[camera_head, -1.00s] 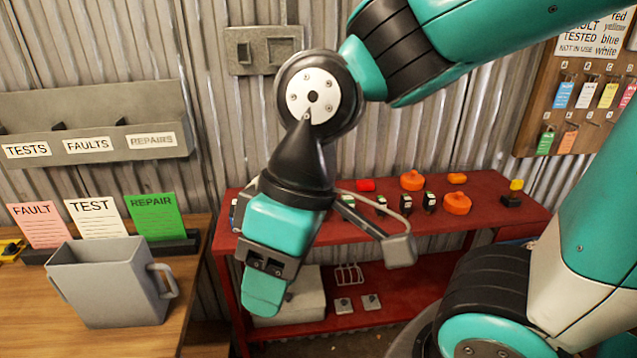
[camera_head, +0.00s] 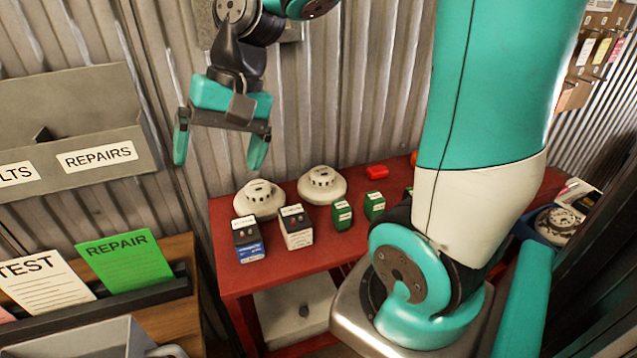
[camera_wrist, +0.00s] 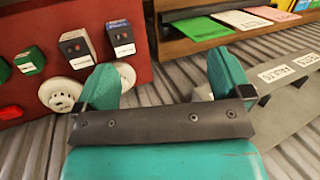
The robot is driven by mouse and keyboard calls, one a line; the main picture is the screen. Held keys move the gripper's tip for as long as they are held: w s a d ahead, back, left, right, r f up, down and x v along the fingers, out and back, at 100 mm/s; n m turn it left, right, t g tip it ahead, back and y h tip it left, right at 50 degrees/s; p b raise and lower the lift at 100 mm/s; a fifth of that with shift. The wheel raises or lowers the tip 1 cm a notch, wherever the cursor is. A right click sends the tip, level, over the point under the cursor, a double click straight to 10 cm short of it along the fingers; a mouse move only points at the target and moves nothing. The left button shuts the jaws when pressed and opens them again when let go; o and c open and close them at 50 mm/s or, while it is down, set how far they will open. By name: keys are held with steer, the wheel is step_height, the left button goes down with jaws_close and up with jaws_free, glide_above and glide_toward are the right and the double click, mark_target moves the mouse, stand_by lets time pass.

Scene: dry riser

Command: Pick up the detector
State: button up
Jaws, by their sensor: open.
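Two white round detectors sit on the red table. The left detector (camera_head: 259,199) is near the table's left back corner, and the right detector (camera_head: 322,185) is beside it. In the wrist view one detector (camera_wrist: 62,94) is in clear sight; the other is mostly hidden behind a finger. A further round whitish detector-like unit (camera_head: 558,224) lies in a blue tray at the right. My gripper (camera_head: 219,150) is open and empty, above and left of the left detector, fingers pointing down. Its two teal fingers also show in the wrist view (camera_wrist: 168,85).
Small boxes, one blue and white (camera_head: 248,240) and one white and black (camera_head: 296,228), stand before the detectors. Two green blocks (camera_head: 341,215) and a red piece (camera_head: 377,172) lie farther right. A corrugated wall (camera_head: 345,85) rises behind. A wooden desk with cards (camera_head: 124,262) is at left.

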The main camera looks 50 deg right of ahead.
steer(key=w+d+f+m+t, duration=0.15)
steer(key=w+d+m, duration=0.25)
steer(key=d+m, duration=0.7)
steer(key=m+t+b, duration=0.1)
steer(key=m+t, duration=0.1)
steer(key=m, duration=0.8)
glide_toward(323, 172)
steer(key=w+f, duration=0.1)
steer(key=w+a+f+m, duration=0.1)
steer(key=shift+a+f+g, duration=0.2)
steer(key=shift+f+g, duration=0.05)
steer(key=shift+f, duration=0.05)
steer(key=shift+p+x, duration=0.85)
steer(key=shift+x, duration=2.1)
steer(key=shift+s+d+f, duration=0.15)
steer(key=c, duration=1.1)
steer(key=shift+o, duration=0.2)
